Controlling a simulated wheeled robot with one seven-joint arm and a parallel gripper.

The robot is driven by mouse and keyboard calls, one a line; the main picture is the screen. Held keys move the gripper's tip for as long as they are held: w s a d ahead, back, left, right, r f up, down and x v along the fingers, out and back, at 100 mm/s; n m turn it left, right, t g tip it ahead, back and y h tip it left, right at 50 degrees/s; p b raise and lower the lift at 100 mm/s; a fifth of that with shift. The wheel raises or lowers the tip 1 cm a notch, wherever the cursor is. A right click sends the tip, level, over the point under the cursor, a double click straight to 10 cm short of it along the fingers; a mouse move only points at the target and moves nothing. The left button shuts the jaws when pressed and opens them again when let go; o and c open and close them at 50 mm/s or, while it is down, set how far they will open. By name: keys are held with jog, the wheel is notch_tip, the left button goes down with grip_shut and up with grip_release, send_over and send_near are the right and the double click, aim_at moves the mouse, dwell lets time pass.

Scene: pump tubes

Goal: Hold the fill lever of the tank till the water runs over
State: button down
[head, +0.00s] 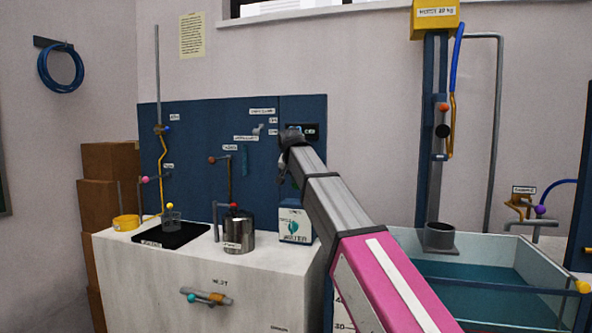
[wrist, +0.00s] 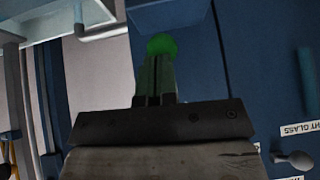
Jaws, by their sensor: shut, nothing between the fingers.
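The glass tank (head: 545,262) stands at the right in the head view, with teal water below its rim. My arm hides its left part. My gripper (wrist: 155,80) shows in the wrist view with its two fingers together and nothing between them. A green ball knob (wrist: 162,43) is right at the fingertips; I cannot tell whether they touch it. I cannot tell whether this knob belongs to the fill lever.
A white counter (head: 130,270) holds a metal pot (head: 239,232), a white water box (head: 295,225) and a yellow ring (head: 126,222). The blue panel (head: 190,125) carries small levers and labels. A tall blue column (head: 431,130) with a yellow top stands behind the tank.

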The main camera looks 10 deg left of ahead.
aim_at(296, 187)
notch_tip(296, 187, down, 3)
jog(key=shift+w+t, duration=0.15)
jog(key=shift+t, duration=0.15)
jog(key=shift+f, duration=0.2)
dwell(1.3)
jog(key=shift+d, duration=0.1)
dwell(2.1)
